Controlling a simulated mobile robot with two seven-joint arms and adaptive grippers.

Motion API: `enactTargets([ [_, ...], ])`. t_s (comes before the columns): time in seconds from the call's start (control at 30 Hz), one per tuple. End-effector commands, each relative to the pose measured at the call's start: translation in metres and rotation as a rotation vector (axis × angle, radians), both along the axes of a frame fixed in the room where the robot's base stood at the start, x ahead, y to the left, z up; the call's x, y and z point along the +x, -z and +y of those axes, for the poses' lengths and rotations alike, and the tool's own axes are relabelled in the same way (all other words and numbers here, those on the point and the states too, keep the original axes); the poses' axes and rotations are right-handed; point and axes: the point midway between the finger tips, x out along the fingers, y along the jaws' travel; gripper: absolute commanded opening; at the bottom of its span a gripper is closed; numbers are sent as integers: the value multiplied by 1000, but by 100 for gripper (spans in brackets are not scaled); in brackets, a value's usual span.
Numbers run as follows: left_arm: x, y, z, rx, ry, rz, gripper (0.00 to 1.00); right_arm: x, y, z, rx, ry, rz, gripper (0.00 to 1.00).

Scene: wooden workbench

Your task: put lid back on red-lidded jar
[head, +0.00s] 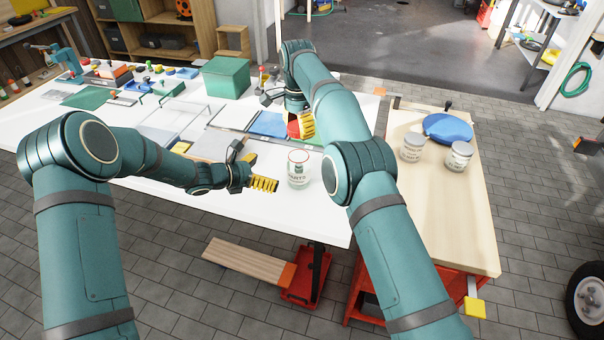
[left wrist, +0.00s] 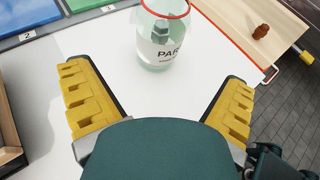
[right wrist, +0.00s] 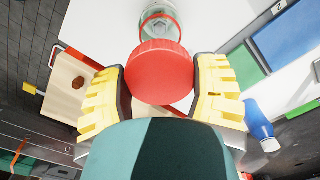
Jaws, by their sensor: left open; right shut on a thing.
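The clear glass jar (head: 298,174) stands upright and uncovered on the white tabletop, with a red ring at its rim and a label. In the left wrist view the jar (left wrist: 160,50) is beyond the fingertips, with a grey piece inside. My left gripper (head: 263,183) is open and empty, just left of the jar, its yellow fingers on either side of a gap facing it. My right gripper (head: 299,126) is shut on the red lid (right wrist: 160,75), behind the jar in the head view. The lid is apart from the jar, which shows past it in the right wrist view (right wrist: 160,20).
A blue mat (head: 268,124) and a green box (head: 226,78) are farther back on the white table. The tabletop around the jar is mostly clear.

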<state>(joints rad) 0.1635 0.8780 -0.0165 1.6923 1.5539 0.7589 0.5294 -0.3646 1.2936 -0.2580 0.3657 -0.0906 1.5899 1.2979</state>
Motion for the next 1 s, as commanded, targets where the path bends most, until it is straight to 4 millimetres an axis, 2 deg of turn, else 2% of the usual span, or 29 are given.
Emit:
enactTargets([
  [0.37, 2, 2, -5, 2, 3, 0, 100, 0, 0, 0, 0, -2, 0, 54],
  [1.0, 50, 40, -82, 3, 4, -1, 100, 0, 0, 0, 1, -2, -1, 54],
])
